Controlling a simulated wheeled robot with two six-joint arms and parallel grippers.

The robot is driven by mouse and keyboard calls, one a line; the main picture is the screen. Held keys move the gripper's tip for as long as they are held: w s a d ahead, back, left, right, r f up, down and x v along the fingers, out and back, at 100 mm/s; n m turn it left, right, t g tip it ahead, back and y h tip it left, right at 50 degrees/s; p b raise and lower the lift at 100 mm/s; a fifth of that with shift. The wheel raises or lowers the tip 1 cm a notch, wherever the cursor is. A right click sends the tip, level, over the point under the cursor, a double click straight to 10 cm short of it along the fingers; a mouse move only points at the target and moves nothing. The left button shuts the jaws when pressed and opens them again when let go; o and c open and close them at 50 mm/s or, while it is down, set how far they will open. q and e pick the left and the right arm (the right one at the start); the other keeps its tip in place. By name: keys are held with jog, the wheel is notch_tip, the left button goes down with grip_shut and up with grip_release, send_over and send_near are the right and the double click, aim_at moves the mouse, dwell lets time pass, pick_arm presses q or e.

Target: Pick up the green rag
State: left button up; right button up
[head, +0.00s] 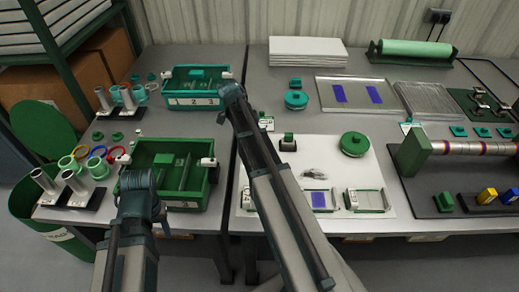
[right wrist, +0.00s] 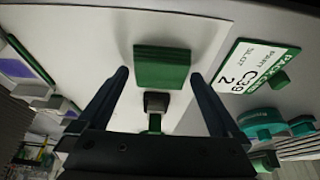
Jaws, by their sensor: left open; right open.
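No thing in view is plainly a green rag. In the right wrist view a flat green piece with faint ridges (right wrist: 162,65) lies on a white surface, just beyond the tips of my open right gripper (right wrist: 159,76); I cannot tell if it is cloth. A small black and green thing (right wrist: 155,102) is close to it, between the fingers. A similar small green and black thing (head: 288,143) stands on the white board in the head view. My left gripper (head: 140,182) is open, over the front of the lower green bin; its fingertips are hard to make out.
The white board (head: 340,165) lies on the right table. A green barrel (head: 55,240) stands at the left, its lid raised. A card (right wrist: 257,66) lies near the right gripper.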

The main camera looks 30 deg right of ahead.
jog(key=shift+f, duration=0.1)
jog(key=c, duration=1)
jog(key=shift+c, duration=0.2)
notch_tip(320, 180, up, 10)
jog(key=p, duration=1)
